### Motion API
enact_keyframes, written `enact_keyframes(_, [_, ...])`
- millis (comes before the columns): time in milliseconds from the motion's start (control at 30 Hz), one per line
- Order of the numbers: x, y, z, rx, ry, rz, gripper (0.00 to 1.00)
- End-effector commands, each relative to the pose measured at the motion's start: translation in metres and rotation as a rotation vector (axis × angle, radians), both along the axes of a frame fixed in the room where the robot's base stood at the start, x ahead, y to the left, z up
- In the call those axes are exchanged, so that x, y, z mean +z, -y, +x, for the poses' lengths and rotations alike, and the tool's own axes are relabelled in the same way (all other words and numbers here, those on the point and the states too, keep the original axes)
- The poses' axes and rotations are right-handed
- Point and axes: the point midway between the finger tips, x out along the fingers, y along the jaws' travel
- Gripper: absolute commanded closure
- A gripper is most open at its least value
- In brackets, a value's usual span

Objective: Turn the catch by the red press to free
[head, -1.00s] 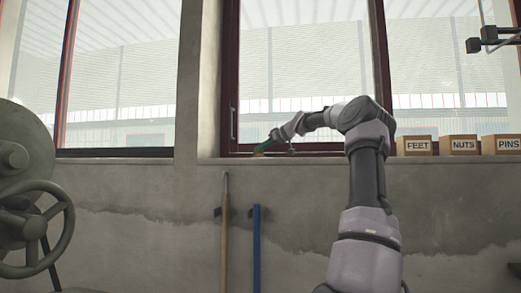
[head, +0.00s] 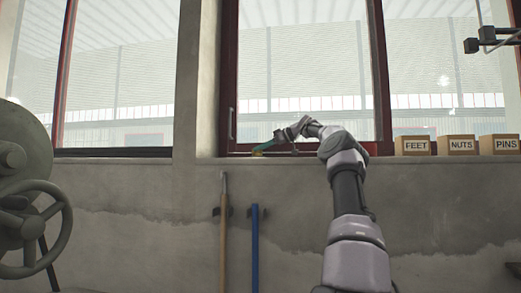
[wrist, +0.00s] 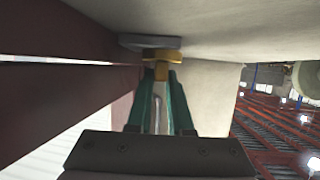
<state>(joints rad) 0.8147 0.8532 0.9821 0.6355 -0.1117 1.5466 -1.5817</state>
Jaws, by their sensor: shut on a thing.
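A small brass-coloured catch (wrist: 162,56) with a grey round base (wrist: 150,43) sits ahead of my fingers in the wrist view. My gripper (wrist: 163,82) has two green fingers shut on the catch's narrow brass stem. In the head view my gripper (head: 264,147) reaches the lower left of the middle window, just above the sill. A bit of the brass catch (head: 257,154) shows at its tips. Any markings by the catch are too small to read. I see no red press in either view.
The dark red window frame (head: 229,90) stands close beside the gripper, with the concrete sill (head: 300,160) below. Boxes marked FEET (head: 412,146), NUTS (head: 457,145) and PINS (head: 499,145) stand on the sill at right. A grey-green handwheel machine (head: 30,215) is at left.

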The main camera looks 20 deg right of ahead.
Motion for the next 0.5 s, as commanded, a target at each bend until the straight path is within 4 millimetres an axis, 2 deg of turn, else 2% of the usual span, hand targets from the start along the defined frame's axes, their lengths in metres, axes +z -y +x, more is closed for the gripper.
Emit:
enact_keyframes(267, [-0.0030, -0.0004, 0.0005, 0.002, -0.006, 0.000, 1.00])
enact_keyframes(300, [-0.0030, -0.0005, 0.0005, 0.002, -0.006, -0.001, 0.66])
enact_keyframes(333, [-0.0029, -0.0005, 0.0004, 0.002, -0.006, 0.000, 0.55])
enact_keyframes(367, [-0.0027, -0.0006, 0.0005, 0.002, -0.006, 0.000, 0.52])
enact_keyframes(500, [-0.0017, -0.0004, 0.0003, 0.000, -0.004, -0.001, 0.52])
